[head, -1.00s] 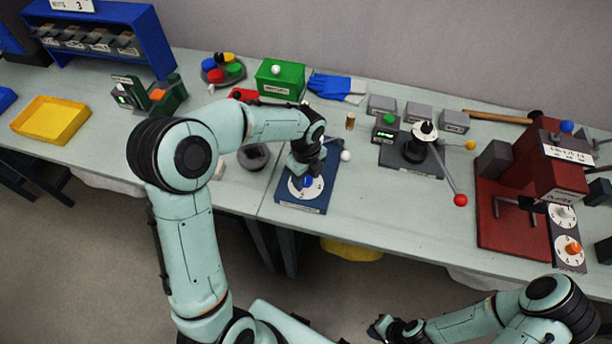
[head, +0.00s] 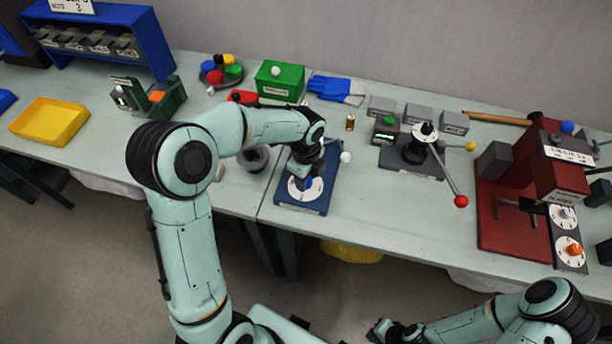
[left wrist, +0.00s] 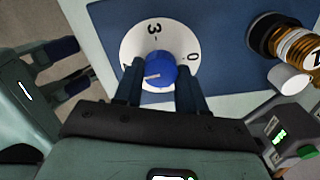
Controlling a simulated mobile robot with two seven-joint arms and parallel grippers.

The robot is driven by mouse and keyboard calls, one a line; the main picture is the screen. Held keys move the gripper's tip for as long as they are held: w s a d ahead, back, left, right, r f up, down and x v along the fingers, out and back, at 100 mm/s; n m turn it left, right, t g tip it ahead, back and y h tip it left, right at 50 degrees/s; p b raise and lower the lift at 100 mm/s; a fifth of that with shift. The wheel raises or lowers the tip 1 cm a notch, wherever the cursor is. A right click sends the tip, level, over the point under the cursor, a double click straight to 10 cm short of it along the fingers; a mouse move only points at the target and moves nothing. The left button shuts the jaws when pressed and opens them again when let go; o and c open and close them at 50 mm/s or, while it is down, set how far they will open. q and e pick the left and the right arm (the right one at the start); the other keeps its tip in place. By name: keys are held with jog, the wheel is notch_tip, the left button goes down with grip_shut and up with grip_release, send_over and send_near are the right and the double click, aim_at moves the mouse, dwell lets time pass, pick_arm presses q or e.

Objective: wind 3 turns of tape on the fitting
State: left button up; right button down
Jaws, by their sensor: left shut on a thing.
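The blue knob (left wrist: 160,72) sits in the middle of a white dial (left wrist: 135,38) marked with digits, 3 and 0 among them. Its pale pointer line points left in the left wrist view. The dial is on a blue base plate (head: 318,207). My left gripper (left wrist: 161,80) is shut on the knob, one finger on each side; in the head view (head: 306,182) it partly covers the dial. A brass threaded fitting (left wrist: 298,45) in a black holder shows at the right of the left wrist view. My right gripper (head: 378,331) is at the bottom of the head view, away from the table, its jaws unclear.
A white ball (head: 346,157) sticks out beside the blue plate. A small brass cylinder (head: 350,122) stands behind it. A lever device with a red ball (head: 460,201) and a red press (head: 515,227) stand to the right.

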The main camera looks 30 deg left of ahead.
pick_arm(q)
jog(key=shift+r+m+p, duration=0.1)
jog(key=shift+m+p, duration=0.25)
jog(key=shift+m, duration=0.75)
jog(key=shift+w, duration=0.1)
pick_arm(e)
jog(key=shift+w+r, duration=0.6)
jog(key=shift+r, duration=0.05)
pick_arm(q)
jog(key=shift+m, duration=0.3)
jog(key=shift+m+p, duration=0.4)
jog(key=shift+m, duration=1.2)
pick_arm(e)
jog(key=shift+w+r, duration=0.85)
jog(key=shift+w, duration=0.1)
